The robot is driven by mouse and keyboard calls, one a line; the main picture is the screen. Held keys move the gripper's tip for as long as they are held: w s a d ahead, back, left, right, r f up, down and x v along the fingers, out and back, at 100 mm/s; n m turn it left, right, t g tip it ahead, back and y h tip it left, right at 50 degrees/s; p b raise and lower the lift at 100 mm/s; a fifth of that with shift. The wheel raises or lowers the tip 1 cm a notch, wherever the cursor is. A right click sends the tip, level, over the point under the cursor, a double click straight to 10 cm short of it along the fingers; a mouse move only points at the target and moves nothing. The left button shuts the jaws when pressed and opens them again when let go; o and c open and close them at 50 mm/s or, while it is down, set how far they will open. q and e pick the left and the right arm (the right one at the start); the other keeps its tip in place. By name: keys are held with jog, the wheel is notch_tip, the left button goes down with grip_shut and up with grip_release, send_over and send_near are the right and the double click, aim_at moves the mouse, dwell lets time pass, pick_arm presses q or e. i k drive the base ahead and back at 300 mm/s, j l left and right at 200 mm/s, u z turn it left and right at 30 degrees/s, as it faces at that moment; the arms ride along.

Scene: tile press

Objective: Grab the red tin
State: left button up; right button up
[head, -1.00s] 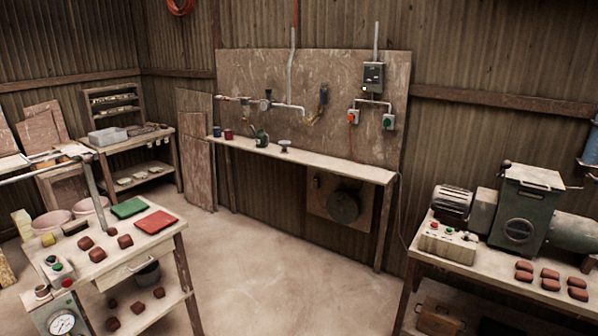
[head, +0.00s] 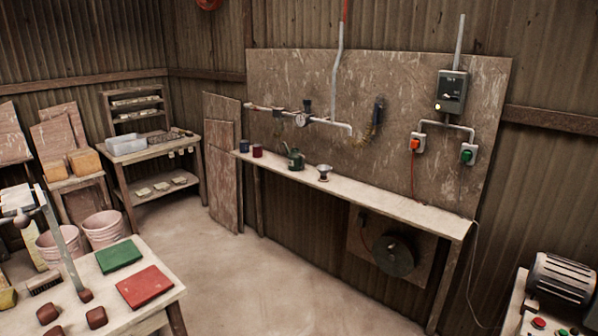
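A small red tin (head: 257,151) stands upright near the left end of a long narrow wall shelf (head: 400,206) in the head view. A dark blue tin (head: 244,146) stands just left of it. A green oil can (head: 295,158) stands to its right, with a gap between. The red tin is some way off across the floor. Neither of my grippers shows in the view.
A work table with a green mat (head: 119,256), a red mat (head: 145,287) and brown blocks (head: 97,317) is at the lower left. A motor (head: 561,280) on a bench is at the lower right. The floor (head: 270,270) between them is clear. A small funnel (head: 324,172) stands on the shelf.

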aim_at(257, 148)
jog(key=i+z, duration=0.1)
jog(key=i, duration=1.55)
jog(key=i+u, duration=0.25)
jog(key=i, duration=0.3)
jog(key=i+l+u, duration=0.1)
jog(key=i+u, duration=0.2)
jog(key=i, duration=0.25)
jog(key=i+l+u, duration=0.25)
jog(key=i, duration=0.25)
jog(key=i+j+z, duration=0.1)
jog(key=i+j, duration=0.2)
jog(key=i, duration=0.2)
jog(key=i+j+z, duration=0.15)
jog(key=i+j, duration=0.2)
jog(key=i, duration=0.15)
jog(key=i+j+z, duration=0.15)
jog(key=i+j, duration=0.25)
jog(key=i+j+z, duration=0.15)
jog(key=i+j, duration=0.2)
jog(key=j, duration=0.25)
jog(key=i+j+z, duration=0.1)
jog(key=j, duration=0.25)
jog(key=i+j+z, duration=0.1)
jog(key=j, duration=0.25)
jog(key=i+j, duration=0.2)
jog(key=j, duration=0.15)
jog(key=z, duration=0.05)
